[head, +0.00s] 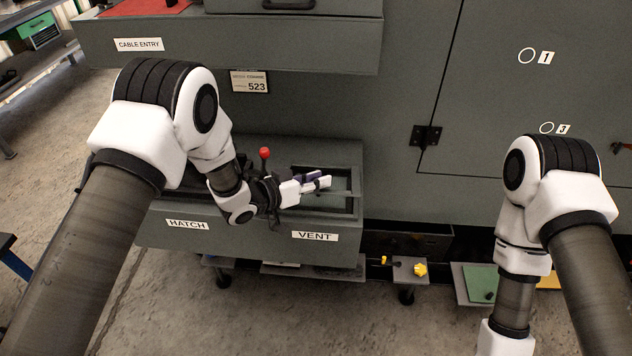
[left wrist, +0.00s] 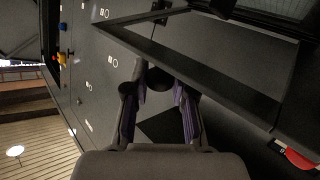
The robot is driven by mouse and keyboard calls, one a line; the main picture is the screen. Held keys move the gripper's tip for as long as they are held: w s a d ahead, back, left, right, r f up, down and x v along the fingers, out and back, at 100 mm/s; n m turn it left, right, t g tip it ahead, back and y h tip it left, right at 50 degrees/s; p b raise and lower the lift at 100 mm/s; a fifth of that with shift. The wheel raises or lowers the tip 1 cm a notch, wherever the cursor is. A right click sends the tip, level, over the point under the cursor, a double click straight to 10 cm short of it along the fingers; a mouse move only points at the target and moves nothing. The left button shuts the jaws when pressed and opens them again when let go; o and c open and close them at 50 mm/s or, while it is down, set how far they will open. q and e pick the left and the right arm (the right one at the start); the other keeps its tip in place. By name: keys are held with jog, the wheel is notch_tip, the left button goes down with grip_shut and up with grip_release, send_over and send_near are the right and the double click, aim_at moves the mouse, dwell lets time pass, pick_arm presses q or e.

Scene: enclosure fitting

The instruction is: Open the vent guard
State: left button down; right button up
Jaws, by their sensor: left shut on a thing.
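The vent opening is in the top of the grey box labelled VENT (head: 314,236). The vent guard (left wrist: 225,78) appears in the left wrist view as a dark framed panel with a long bar slanting across the picture. My left gripper (head: 325,183) is over the right part of the box top, at the vent. In the left wrist view the gripper (left wrist: 160,92) has its purple-padded fingers either side of a dark rounded piece at the guard's bar, and it is shut on it. The fingers partly hide that piece. My right arm runs down out of the head view, its gripper unseen.
A red-knobbed lever (head: 264,153) stands close to my left wrist, on the HATCH (head: 187,224) side. The CABLE ENTRY ledge (head: 228,45) juts out above. A hinged cabinet door (head: 500,100) is at right. A yellow knob (head: 420,270) sits low on a small shelf.

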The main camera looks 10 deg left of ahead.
pick_arm(q)
jog(key=shift+n+g+y, duration=0.4)
jog(key=shift+n+g, duration=0.4)
jog(key=shift+g, duration=0.1)
jog(key=shift+w+r+p, duration=0.7)
jog(key=shift+r+p, duration=0.25)
jog(key=shift+p, duration=0.1)
jog(key=shift+w+r+p, duration=0.7)
jog(key=shift+r+p, duration=0.2)
jog(key=shift+p, duration=0.1)
